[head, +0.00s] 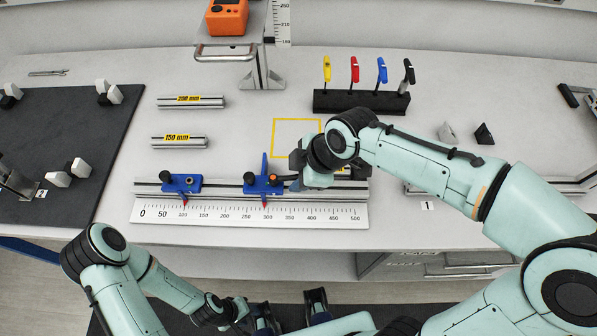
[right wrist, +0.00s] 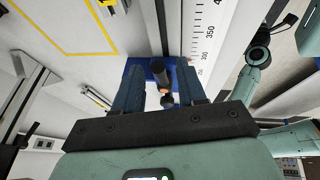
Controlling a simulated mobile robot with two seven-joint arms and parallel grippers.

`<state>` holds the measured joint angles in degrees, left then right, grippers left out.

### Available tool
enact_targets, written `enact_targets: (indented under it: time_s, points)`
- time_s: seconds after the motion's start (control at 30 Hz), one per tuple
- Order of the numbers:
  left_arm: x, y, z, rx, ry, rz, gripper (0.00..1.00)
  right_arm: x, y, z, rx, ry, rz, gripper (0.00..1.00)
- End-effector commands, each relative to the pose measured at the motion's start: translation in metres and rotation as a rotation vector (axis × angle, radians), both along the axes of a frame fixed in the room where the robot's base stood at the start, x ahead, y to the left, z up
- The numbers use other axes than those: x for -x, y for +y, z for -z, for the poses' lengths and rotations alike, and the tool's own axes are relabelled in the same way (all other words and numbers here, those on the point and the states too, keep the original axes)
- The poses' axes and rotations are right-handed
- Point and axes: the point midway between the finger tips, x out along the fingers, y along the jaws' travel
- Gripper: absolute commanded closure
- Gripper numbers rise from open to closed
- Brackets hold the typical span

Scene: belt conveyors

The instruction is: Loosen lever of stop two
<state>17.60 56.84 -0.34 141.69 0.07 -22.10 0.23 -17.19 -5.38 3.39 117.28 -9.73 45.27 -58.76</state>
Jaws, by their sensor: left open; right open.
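Two blue stops sit on the metal rail (head: 220,189) above the ruler. One stop (head: 181,184) is near the 100 mark. The other stop (head: 264,186) is near 300, with a tall blue plate and a black lever. My right gripper (head: 291,176) is at the right side of this second stop. In the right wrist view its fingers (right wrist: 161,78) are open, with the black lever (right wrist: 164,90) of the blue stop between them; contact cannot be told. My left gripper (head: 291,310) is open and empty, in front of the table's front edge.
Two bars labelled 200 mm (head: 191,102) and 150 mm (head: 179,141) lie behind the rail. A black holder (head: 360,103) with coloured-handled tools stands at the back. A yellow square outline (head: 297,119) marks bare table. A dark mat (head: 60,145) covers the left.

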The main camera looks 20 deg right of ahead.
Motion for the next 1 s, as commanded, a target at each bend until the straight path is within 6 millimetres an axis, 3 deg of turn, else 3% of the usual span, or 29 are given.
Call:
enact_targets:
  time_s: [0.2,0.27,0.33,0.37,0.73,1.0]
  points:
    - [0.000,0.000,0.000,0.000,0.000,0.000,0.57,0.000,0.000,0.000,0.000,0.000,0.000,0.59]
    - [0.000,0.000,0.000,0.000,0.000,0.000,0.57,0.000,0.000,0.000,0.000,0.000,0.000,0.76]
    - [0.000,0.000,0.000,0.000,0.000,0.000,0.57,0.000,0.000,0.000,0.000,0.000,0.000,0.99]
    - [0.000,0.000,0.000,0.000,0.000,0.000,0.57,0.000,0.000,0.000,0.000,0.000,0.000,1.00]
    - [0.000,0.000,0.000,0.000,0.000,0.000,0.57,-0.002,-0.001,0.000,0.001,0.000,-0.035,1.00]
    - [0.000,0.000,0.000,0.000,0.000,0.000,0.57,-0.011,-0.003,0.000,0.000,0.000,-0.191,1.00]
